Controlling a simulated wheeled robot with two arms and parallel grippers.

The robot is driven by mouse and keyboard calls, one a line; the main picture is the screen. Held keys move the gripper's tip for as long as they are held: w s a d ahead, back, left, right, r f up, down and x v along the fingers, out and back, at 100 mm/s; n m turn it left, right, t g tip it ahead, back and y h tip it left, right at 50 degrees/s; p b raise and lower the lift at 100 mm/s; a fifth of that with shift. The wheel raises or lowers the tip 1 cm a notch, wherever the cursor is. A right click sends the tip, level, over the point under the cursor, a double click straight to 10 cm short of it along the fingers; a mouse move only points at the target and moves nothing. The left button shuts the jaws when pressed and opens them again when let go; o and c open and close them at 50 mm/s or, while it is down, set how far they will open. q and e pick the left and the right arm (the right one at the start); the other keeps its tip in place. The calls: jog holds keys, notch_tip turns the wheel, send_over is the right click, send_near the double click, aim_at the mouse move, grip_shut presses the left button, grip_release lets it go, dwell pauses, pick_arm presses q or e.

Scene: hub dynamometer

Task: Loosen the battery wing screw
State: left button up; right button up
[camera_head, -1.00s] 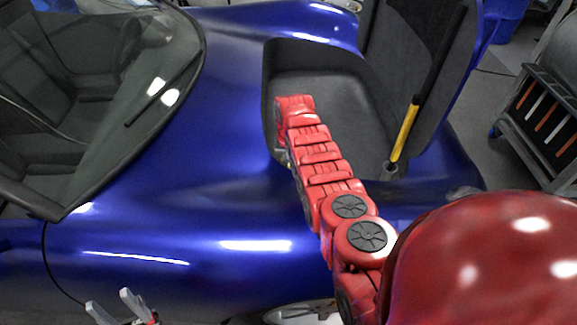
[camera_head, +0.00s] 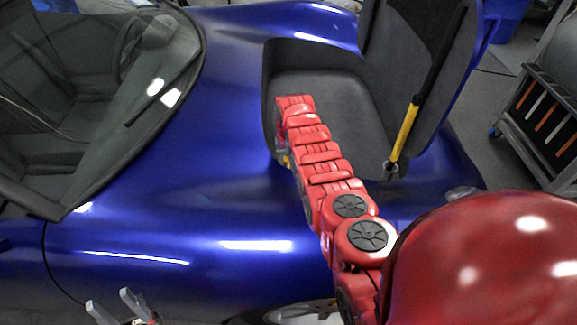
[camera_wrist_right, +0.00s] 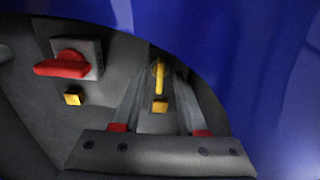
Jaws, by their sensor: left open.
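The yellow wing screw (camera_wrist_right: 159,76) stands upright in the right wrist view, in the dark bay of the blue car. The grey fingers of my right gripper (camera_wrist_right: 160,84) reach in on both sides of it, with red pieces at their bases. Whether they touch the wing cannot be told. In the head view my red right arm reaches into the bay and hides the wing screw. My left gripper (camera_head: 112,302) is open and empty at the bottom left, beside the car's blue flank.
A red rotary switch (camera_wrist_right: 62,66) on a grey plate is left of the wing screw, with a yellow block (camera_wrist_right: 73,97) below it. The raised lid has a yellow strut (camera_head: 404,132). The blue bodywork (camera_head: 160,240) borders the bay. A grey cart (camera_head: 540,120) stands at right.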

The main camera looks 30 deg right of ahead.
jog(key=shift+r, duration=0.6)
notch_tip(320, 180, up, 10)
jog(key=p, duration=0.1)
notch_tip(320, 180, up, 5)
jog(key=p, duration=0.3)
send_over(288, 168)
jog(key=shift+r+p, duration=0.35)
jog(key=shift+r, duration=0.25)
